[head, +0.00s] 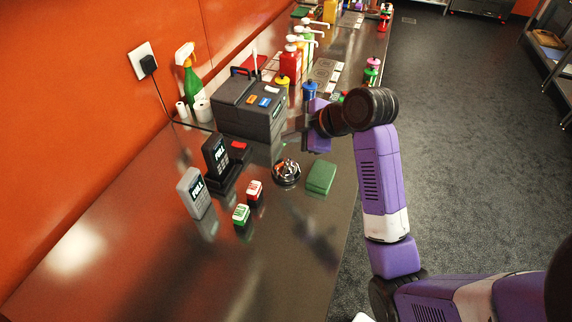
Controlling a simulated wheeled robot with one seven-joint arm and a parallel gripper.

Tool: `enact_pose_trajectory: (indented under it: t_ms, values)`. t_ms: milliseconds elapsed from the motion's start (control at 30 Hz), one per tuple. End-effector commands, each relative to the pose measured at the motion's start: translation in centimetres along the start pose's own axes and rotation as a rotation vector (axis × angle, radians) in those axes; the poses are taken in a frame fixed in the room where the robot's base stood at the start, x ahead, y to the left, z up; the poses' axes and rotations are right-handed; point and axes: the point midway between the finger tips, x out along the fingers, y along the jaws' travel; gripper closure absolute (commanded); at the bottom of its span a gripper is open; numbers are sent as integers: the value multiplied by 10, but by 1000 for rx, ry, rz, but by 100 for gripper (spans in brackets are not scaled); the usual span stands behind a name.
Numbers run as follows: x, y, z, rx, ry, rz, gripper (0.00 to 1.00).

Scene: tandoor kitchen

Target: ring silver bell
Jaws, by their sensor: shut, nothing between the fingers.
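The silver bell (287,168), a small shiny dome on a dark round base, stands on the dark counter (160,262) in the head view. My gripper (288,136) is at the end of the purple arm, just beyond the bell in the picture and apart from it. Its dark fingers point left, in front of the black printer-like machine, and look shut and empty. The fingers are small and dark here, so their exact height above the counter is hard to tell.
A green pad (321,178) lies right of the bell. A red-topped box (254,190) and a green-topped box (241,214) stand at front left. A black machine (247,106), a card terminal (216,156) and a grey terminal (193,190) stand nearby. The near counter is clear.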

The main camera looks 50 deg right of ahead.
Motion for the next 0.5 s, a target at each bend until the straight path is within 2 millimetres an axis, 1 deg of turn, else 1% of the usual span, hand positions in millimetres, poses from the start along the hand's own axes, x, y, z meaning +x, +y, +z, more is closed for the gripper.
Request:
enact_pose_trajectory:
  t_ms: [33,200,333,500]
  values:
    - [10,-7,8,0,0,0,100]
    - [25,-18,17,0,1,-2,100]
    - [32,-24,23,0,1,-1,100]
    - [35,-26,25,0,0,0,100]
